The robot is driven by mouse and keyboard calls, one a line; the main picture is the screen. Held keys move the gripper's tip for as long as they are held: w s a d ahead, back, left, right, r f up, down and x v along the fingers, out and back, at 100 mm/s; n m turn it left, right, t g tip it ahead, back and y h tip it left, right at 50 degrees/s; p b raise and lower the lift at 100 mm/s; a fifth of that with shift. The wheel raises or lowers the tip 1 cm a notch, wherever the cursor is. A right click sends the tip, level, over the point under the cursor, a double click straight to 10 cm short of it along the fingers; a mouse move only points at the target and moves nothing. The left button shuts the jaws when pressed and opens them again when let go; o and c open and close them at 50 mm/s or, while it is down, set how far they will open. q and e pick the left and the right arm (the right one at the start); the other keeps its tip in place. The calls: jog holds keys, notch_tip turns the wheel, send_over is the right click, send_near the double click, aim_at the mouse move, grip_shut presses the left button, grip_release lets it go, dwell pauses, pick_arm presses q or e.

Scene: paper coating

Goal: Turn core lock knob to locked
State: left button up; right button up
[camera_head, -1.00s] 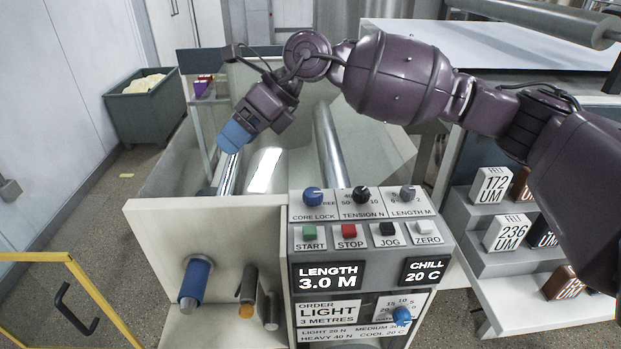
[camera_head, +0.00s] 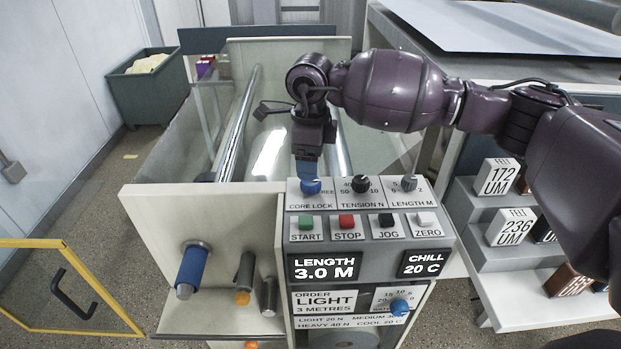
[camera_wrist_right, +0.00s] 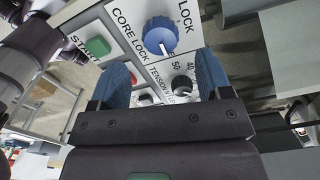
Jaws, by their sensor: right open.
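The core lock knob (camera_head: 311,186) is a round blue knob at the top left of the control panel (camera_head: 372,259), above the CORE LOCK label. Its pointer looks turned toward the "FREE" side in the head view, though the gripper partly covers the markings. My right gripper (camera_head: 306,172) hangs just behind and above the knob, fingers down. In the right wrist view, the knob (camera_wrist_right: 160,36) lies ahead of and between the two blue fingertips (camera_wrist_right: 163,75), which are spread apart and not touching it. My left gripper is not in view.
The black tension knob (camera_head: 360,185) and the length knob (camera_head: 408,183) sit to the right. Below are the green START (camera_head: 306,222), red STOP (camera_head: 347,221), JOG and ZERO buttons. Felt blocks (camera_head: 497,176) stand on steps at the right.

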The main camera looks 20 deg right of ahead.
aim_at(311, 187)
jog(key=shift+f, duration=2.9)
jog(key=c, duration=0.9)
